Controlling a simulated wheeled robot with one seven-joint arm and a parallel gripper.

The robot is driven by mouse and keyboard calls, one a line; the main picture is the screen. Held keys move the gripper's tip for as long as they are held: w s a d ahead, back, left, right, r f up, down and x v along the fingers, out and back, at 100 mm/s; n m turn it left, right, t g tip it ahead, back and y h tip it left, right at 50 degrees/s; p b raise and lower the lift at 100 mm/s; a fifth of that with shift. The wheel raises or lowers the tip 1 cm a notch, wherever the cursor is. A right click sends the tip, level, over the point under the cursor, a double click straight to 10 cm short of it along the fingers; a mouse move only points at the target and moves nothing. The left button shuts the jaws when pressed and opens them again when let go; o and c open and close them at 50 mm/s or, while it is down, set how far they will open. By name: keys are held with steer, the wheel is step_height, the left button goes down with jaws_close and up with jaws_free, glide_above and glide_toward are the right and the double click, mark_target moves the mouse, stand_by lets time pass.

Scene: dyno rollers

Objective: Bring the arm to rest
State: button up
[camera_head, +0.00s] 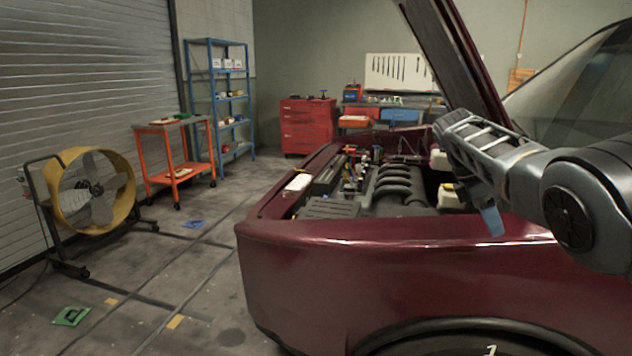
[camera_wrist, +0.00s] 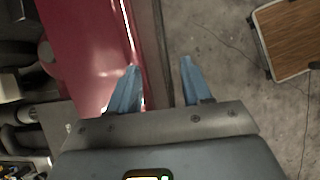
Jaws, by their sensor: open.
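My gripper (camera_wrist: 159,80) is open in the wrist view, with its two blue fingers apart and nothing between them but the car's edge and floor below. In the head view my arm reaches in from the right, and a blue finger (camera_head: 490,218) points down over the fender of the dark red car (camera_head: 400,265). The other finger is hidden there. The gripper is above the side of the open engine bay (camera_head: 375,190); I cannot tell its exact height.
The raised hood (camera_head: 455,70) stands close behind my arm. A wood-topped table or cart (camera_wrist: 290,38) is at the right of the wrist view. A yellow fan (camera_head: 92,190), an orange cart (camera_head: 175,155) and a blue shelf (camera_head: 218,95) stand left. The floor between is mostly clear.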

steer(key=s+a+f+t+y, duration=0.1)
steer(key=a+f, duration=0.3)
steer(key=f, duration=0.6)
steer(key=s+a+f+m+t+y, duration=0.15)
steer(key=a+f, duration=0.25)
steer(key=f, duration=0.6)
steer(key=s+a+f+n+t, duration=0.15)
steer(key=a+f, duration=0.25)
steer(key=f, duration=0.6)
steer(key=s+a+f+m+t+y, duration=0.15)
steer(key=s+a+f, duration=0.25)
steer(key=s+f, duration=0.4)
steer(key=s+a+f+m+t+y, duration=0.1)
steer(key=s+a+f+m+t, duration=0.25)
steer(key=s+f, duration=0.45)
steer(key=s+r+m+t+y+b, duration=0.1)
steer(key=s+r+m+t, duration=0.2)
steer(key=s, duration=1)
steer(key=s+r+m, duration=0.2)
steer(key=s+r, duration=0.4)
steer(key=s, duration=0.7)
steer(key=s+d+r+m+t, duration=0.2)
steer(key=s+r, duration=0.6)
steer(key=r, duration=0.4)
steer(key=s+d+r+m+t, duration=0.2)
steer(key=s+r, duration=0.6)
steer(key=r, duration=0.5)
steer(key=shift+m+b, duration=0.3)
steer(key=shift+m, duration=0.1)
